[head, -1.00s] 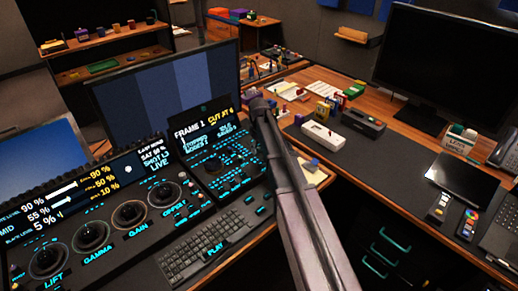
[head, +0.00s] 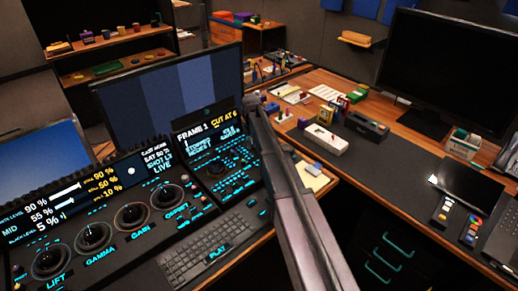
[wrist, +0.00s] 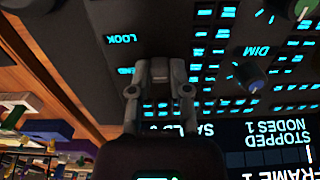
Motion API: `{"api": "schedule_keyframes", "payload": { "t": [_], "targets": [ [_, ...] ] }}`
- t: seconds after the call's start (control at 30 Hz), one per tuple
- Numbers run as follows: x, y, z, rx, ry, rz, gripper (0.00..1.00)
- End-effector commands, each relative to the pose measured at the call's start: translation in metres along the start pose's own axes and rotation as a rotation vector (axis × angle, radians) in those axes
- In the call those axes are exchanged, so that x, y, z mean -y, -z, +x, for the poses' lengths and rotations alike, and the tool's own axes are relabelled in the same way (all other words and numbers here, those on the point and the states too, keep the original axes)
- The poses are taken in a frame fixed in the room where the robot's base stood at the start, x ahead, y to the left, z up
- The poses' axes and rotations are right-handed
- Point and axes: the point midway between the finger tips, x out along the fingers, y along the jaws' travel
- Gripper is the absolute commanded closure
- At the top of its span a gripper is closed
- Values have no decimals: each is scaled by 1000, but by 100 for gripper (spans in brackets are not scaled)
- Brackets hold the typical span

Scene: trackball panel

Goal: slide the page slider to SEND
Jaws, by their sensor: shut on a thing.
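The dark control panel (head: 228,176) with lit cyan labels and keys stands at the middle left in the head view. It fills the top of the wrist view (wrist: 70,22), its lettering upside down. I cannot read SEND. In the head view my arm hides the gripper.
A status screen (head: 208,133), trackballs (head: 132,214) and a keyboard (head: 205,248) surround the panel area. A desk (head: 345,160) with small boxes lies to the right.

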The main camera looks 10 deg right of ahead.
Motion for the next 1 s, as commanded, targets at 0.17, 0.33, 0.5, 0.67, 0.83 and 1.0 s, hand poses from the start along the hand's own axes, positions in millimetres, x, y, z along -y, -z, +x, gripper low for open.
{"api": "schedule_keyframes", "payload": {
  "t": [0.17,0.33,0.5,0.67,0.83,1.0],
  "targets": [
    [0,14,0,-1,0,0,100],
    [0,14,0,-3,0,0,100],
    [0,15,0,-5,0,0,49],
    [-1,13,0,-3,0,1,40],
    [-1,13,0,-1,0,1,40],
    [0,11,0,-1,0,1,40]
  ]
}}
